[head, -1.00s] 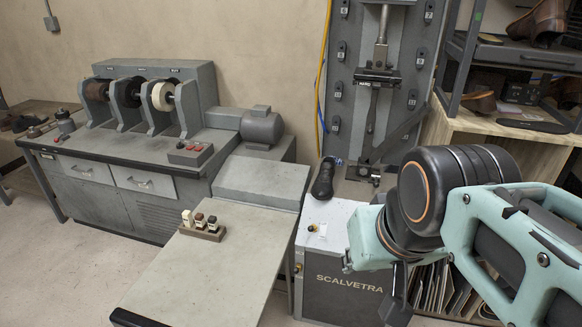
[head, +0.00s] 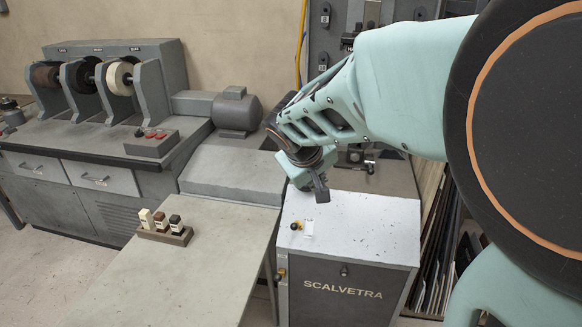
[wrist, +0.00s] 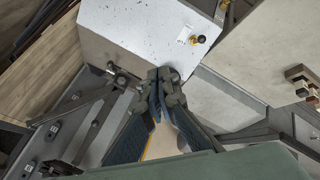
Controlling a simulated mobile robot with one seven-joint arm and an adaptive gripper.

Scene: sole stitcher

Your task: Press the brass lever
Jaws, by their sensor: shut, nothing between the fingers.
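A small brass and black knob (head: 294,226) stands on the pale top of the SCALVETRA cabinet (head: 350,285), near its left edge. It also shows in the wrist view as a brass knob (wrist: 202,39) beside a black part. Another small brass fitting (head: 281,272) sits on the cabinet's left side. I cannot tell which brass part is the lever. My gripper (head: 320,190) is shut and empty, pointing down above the back of the cabinet top, apart from the knob. In the wrist view its fingertips (wrist: 160,82) are together.
A work table (head: 170,265) with a small block holder (head: 165,236) adjoins the cabinet on the left. A grinding bench (head: 95,160) stands behind it. A grey upright machine column (head: 345,20) rises behind my arm. The front of the cabinet top is clear.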

